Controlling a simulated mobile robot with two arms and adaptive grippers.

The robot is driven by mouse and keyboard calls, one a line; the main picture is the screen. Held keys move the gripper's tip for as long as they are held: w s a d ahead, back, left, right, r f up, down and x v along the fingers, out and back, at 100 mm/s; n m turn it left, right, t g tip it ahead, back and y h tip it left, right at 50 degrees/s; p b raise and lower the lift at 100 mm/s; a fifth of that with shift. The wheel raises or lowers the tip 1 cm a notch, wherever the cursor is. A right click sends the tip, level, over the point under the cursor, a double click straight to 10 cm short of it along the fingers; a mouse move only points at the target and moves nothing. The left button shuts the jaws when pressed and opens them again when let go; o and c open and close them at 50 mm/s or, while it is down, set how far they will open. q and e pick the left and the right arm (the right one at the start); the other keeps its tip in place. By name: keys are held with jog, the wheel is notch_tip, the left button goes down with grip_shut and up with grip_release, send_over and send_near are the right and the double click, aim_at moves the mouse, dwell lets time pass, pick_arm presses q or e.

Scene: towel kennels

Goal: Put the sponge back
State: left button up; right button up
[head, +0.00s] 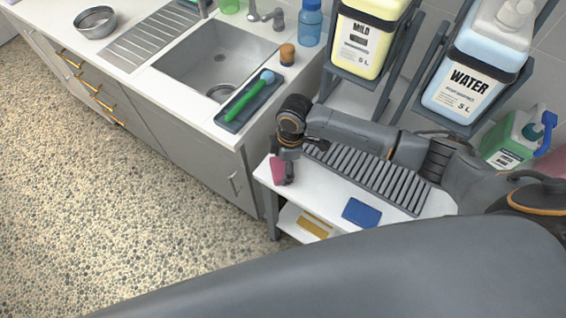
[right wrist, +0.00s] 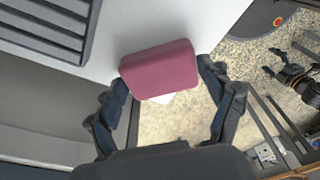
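A dark pink sponge (head: 278,170) is at the left end of the white side table (head: 445,204). In the right wrist view the sponge (right wrist: 160,70) lies at the table edge, partly past it. My right gripper (head: 288,180) points down at the sponge. In its wrist view the fingers (right wrist: 162,78) are spread wide, one at each end of the sponge; firm contact does not show. What looks like my left gripper (right wrist: 300,82) shows small at the right wrist view's right edge; its fingers are unclear.
A dark tray (head: 250,102) with a green brush (head: 245,100) lies beside the sink (head: 215,65). A blue cloth or pad (head: 361,212) and a ribbed grey rack (head: 370,176) are on the side table. Large MILD (head: 365,40) and WATER (head: 470,80) containers stand behind my right arm.

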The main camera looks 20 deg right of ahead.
jog(key=shift+o, duration=1.2)
jog(key=shift+r, duration=0.3)
notch_tip(320, 180, up, 12)
jog(key=d, duration=0.1)
jog(key=shift+d+b, duration=0.2)
jog(key=shift+b, duration=0.25)
jog(key=shift+s+f, duration=0.15)
jog(key=shift+f, duration=0.05)
